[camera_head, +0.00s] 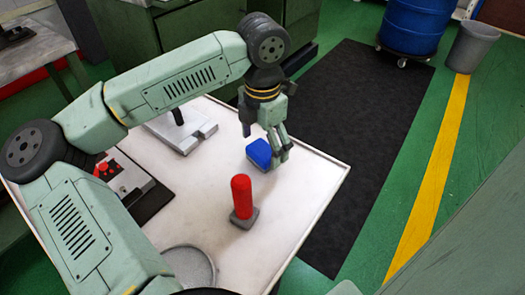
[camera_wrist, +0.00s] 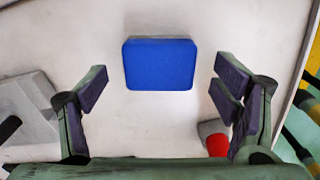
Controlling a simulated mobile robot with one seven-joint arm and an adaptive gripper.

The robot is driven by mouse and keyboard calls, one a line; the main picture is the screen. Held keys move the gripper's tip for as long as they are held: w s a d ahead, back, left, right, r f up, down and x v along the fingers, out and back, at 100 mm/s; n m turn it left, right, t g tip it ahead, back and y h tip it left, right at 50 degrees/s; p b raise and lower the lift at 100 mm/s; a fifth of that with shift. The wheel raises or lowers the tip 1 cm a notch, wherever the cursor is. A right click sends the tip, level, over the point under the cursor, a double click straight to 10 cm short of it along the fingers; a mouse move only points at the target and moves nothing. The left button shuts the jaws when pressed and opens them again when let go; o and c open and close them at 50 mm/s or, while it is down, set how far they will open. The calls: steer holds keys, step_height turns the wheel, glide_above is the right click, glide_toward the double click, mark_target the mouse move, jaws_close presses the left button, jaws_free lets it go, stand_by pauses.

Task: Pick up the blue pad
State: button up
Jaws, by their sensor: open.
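The blue pad (camera_head: 259,153) lies on the white tabletop in the head view, near the table's right side. In the wrist view the blue pad (camera_wrist: 160,64) is a rounded rectangle, flat and fully visible. My gripper (camera_head: 264,140) is above the pad, pointing down, with its fingers spread. In the wrist view my gripper (camera_wrist: 160,88) is open, one finger to the left of the pad and one to the right, both apart from it. Nothing is between the fingertips except the pad's lower part as seen from the camera.
A red-handled object (camera_head: 242,195) stands upright near the pad. A grey device (camera_head: 192,136) sits to the left, and a box with red knobs (camera_head: 118,175) is farther left. A round grey dish (camera_head: 189,265) is at the near edge.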

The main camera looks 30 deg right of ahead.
steer(key=shift+f, duration=1.25)
steer(key=shift+c, duration=0.4)
steer(key=c, duration=1.2)
